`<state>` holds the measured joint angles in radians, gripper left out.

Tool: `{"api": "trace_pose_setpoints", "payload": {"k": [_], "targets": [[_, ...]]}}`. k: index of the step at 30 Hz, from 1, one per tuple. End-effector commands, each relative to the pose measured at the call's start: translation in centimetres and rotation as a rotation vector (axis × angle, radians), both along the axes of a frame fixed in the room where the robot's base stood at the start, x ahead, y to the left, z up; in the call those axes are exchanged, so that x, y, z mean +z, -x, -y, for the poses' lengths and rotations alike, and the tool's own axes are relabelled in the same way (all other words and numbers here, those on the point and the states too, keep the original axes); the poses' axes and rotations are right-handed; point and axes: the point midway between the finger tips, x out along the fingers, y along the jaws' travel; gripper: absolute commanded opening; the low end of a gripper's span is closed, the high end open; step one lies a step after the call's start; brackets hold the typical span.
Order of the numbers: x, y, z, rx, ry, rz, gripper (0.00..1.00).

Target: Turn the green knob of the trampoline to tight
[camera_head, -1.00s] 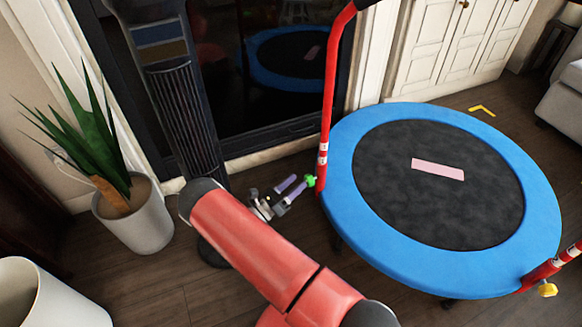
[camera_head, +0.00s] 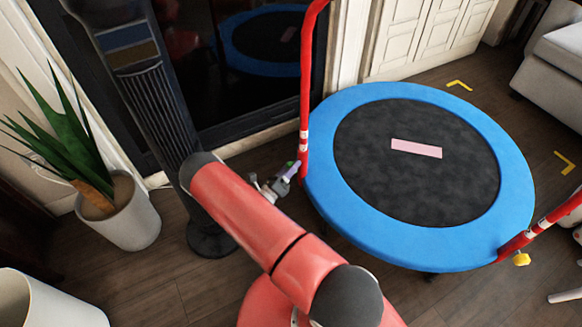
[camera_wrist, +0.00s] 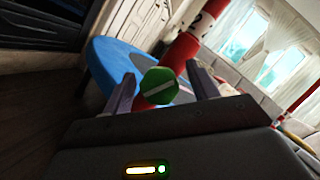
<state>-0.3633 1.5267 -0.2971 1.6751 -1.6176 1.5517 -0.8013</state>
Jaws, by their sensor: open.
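The trampoline (camera_head: 345,112) has a blue rim and a black mat, and red handle posts stand at its edge. The green knob (camera_wrist: 159,84) is on the near-left red post (camera_head: 305,120), and a pale line runs slantwise across its face in the wrist view. My gripper (camera_wrist: 160,74) is open, with one finger on each side of the knob and visible gaps between. In the head view my gripper (camera_head: 290,172) is beside the foot of that post and mostly hides the knob. I cannot tell how deep the knob sits between the fingers.
A yellow knob (camera_head: 521,259) is on the right post. A dark tower fan (camera_head: 150,100) and a potted plant (camera_head: 120,215) stand at left, with a white bin (camera_head: 40,300) below. A dark glass panel is behind. Wooden floor is clear in front.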

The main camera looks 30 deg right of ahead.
Motion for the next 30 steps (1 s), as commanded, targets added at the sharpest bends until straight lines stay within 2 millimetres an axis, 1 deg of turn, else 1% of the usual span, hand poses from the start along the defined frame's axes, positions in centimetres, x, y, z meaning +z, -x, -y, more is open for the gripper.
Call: {"api": "trace_pose_setpoints", "payload": {"k": [3, 4, 12, 14, 23, 30], "targets": [[0.0, -0.01, -0.01, 0.0, 0.0, 0.0, 0.59], [-0.01, 0.0, -0.01, 0.0, 0.0, 0.0, 0.56], [0.0, 0.02, -0.03, 0.0, 0.0, 0.0, 0.21], [0.0, 0.03, -0.02, -0.001, 0.001, 0.0, 0.14], [-0.16, 0.04, -0.04, 0.0, -0.001, 0.04, 0.14], [-0.46, 0.04, -0.08, 0.001, -0.015, 0.176, 0.14]]}}
